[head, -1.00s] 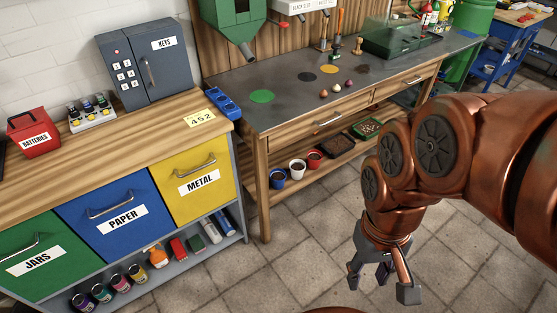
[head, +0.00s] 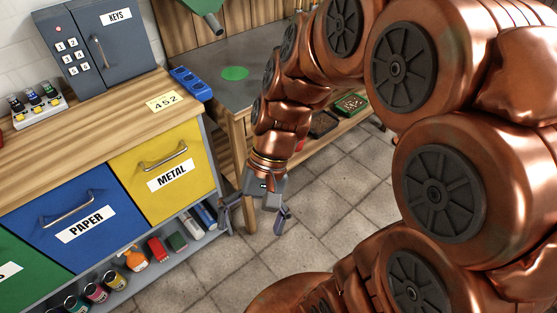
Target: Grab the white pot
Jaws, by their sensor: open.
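The white pot is not visible now; my arm covers that part of the low shelf under the grey-topped workbench (head: 238,92). A bit of the red pot (head: 300,145) shows just right of my arm. The blue pot is also hidden. My gripper (head: 256,212) is open and empty, with its fingers spread and pointing down. In the picture it is in front of the workbench's near leg, just right of the drawer cabinet. I cannot tell its distance from the hidden pots.
The cabinet with the yellow METAL drawer (head: 163,172) and blue PAPER drawer (head: 75,220) stands close on the left. Tiled floor (head: 335,220) is free in front.

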